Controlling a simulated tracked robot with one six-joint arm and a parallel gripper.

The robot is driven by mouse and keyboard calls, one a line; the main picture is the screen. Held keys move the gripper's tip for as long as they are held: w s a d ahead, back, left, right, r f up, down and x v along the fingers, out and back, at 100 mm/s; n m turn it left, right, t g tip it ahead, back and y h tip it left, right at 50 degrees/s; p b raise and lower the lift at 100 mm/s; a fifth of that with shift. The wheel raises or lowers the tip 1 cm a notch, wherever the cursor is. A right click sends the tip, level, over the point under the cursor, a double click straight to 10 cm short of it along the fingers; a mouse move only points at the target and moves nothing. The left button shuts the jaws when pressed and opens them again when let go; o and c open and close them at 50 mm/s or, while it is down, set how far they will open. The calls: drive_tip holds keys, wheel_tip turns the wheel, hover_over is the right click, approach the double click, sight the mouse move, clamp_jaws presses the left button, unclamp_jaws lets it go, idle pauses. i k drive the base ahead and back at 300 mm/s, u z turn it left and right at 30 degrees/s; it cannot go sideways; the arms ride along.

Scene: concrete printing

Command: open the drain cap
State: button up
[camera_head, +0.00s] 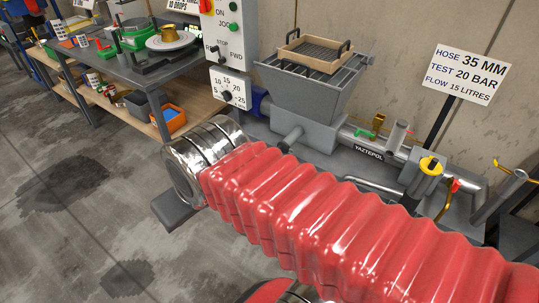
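No part is clearly marked as the drain cap, so I cannot tell which one it is. The pump has a grey hopper (312,97) with a short grey stub (290,139) sticking out low at its front. A yellow round cap (431,166) sits on a grey upright fitting to the right of the pump pipe. My gripper is not visible in the head view. My arm, in a red ribbed sleeve with a shiny metal joint, crosses the foreground and hides the lower front of the pump.
A control box (230,38) with buttons and dials stands left of the hopper. A workbench (132,75) with tools is at the upper left. A green-handled valve (378,123) and a red-handled valve (452,188) sit along the pipe. The left floor is open, with dark stains.

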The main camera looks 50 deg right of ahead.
sight(285, 148)
drive_tip(key=u, duration=0.05)
drive_tip(key=i, duration=1)
drive_tip(key=z, duration=0.05)
